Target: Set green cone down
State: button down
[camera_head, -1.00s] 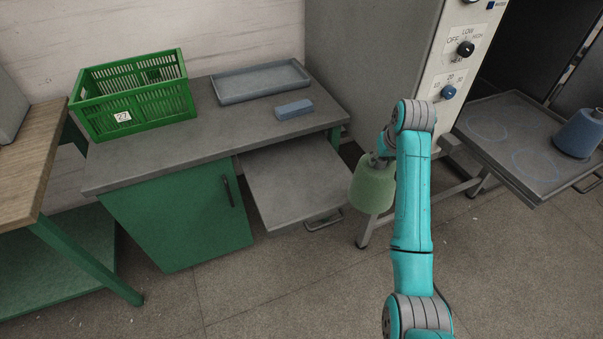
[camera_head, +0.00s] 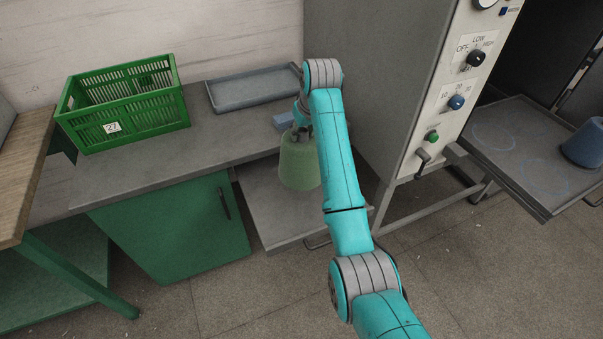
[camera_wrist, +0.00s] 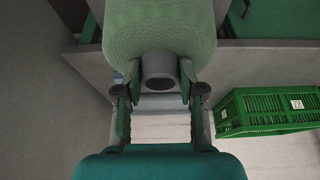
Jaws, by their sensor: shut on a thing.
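The green cone (camera_head: 299,163) hangs upright from my gripper (camera_head: 301,131) in the head view, in front of the pull-out shelf (camera_head: 266,214) of the grey desk. I cannot tell how far its base is from the shelf surface. In the wrist view the green cone (camera_wrist: 160,28) fills the top middle. There my gripper (camera_wrist: 158,88) is shut on the grey tube end of the cone, one finger on each side. My arm hides part of the shelf's right side.
A blue block (camera_head: 284,121) lies partly hidden behind my gripper. The machine (camera_head: 437,131) with knobs stands right; its shelf holds a blue cone (camera_head: 585,146).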

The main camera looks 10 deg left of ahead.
jog(key=shift+f, duration=4.6)
jog(key=c, duration=0.7)
grip_release()
jog(key=shift+f, duration=0.2)
jog(key=shift+r, duration=0.1)
jog(key=v, duration=1.2)
